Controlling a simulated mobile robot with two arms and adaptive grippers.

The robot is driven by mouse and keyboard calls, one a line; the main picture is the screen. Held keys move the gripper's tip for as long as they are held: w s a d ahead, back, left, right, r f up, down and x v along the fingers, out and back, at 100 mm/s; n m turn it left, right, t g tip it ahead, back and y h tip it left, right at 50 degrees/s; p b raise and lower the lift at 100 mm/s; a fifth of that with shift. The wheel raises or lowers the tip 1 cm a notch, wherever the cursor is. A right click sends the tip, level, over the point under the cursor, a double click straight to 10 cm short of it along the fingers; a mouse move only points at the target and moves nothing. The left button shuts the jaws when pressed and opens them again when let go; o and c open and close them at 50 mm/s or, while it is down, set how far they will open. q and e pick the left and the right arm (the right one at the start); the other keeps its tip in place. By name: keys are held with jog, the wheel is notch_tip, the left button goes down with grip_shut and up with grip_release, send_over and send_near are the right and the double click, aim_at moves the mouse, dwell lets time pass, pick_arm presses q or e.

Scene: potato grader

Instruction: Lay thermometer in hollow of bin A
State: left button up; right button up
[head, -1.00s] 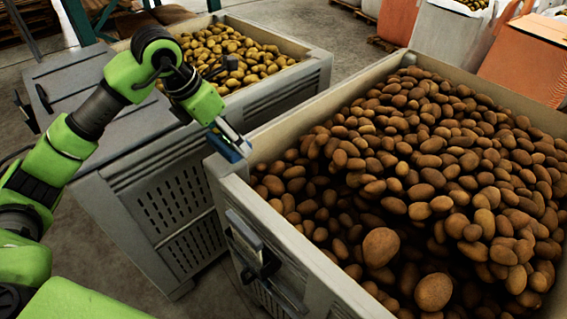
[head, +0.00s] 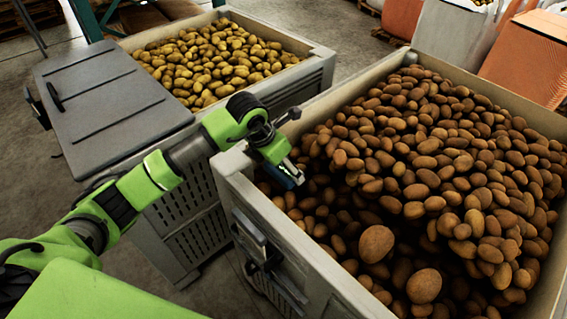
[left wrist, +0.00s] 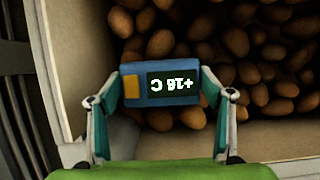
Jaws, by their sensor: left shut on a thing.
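The thermometer (left wrist: 160,86) is a blue block with a yellow patch and a lit display. My left gripper (left wrist: 163,95) is shut on it, one finger at each end. In the head view my left gripper (head: 290,174) and the thermometer are small, just inside the near left corner of the large bin of brown potatoes (head: 232,163). The thermometer is above the potatoes; the exact gap is hard to tell. The potatoes (head: 430,160) are heaped toward the right and lie lower at the near left side. No letter on a bin is readable. My right gripper is not in view.
A second grey bin (head: 320,62) with yellowish potatoes stands behind to the left, with a grey lid (head: 110,100) beside its potatoes. The large bin's near wall (head: 300,240) has a dark latch (head: 262,250). Orange and white sacks (head: 525,55) stand at the back right.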

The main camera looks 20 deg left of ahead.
pick_arm(q)
jog(key=shift+f, duration=0.25)
jog(key=o, duration=1.3)
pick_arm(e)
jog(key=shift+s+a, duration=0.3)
pick_arm(q)
jog(key=shift+r, duration=0.2)
jog(key=shift+s+a+r, duration=0.1)
jog(key=shift+a+r, duration=0.05)
jog(key=shift+r, duration=0.15)
jog(key=b+v, duration=0.1)
jog(key=v, duration=1)
jog(key=shift+s+b, duration=0.15)
jog(key=shift+b, duration=0.25)
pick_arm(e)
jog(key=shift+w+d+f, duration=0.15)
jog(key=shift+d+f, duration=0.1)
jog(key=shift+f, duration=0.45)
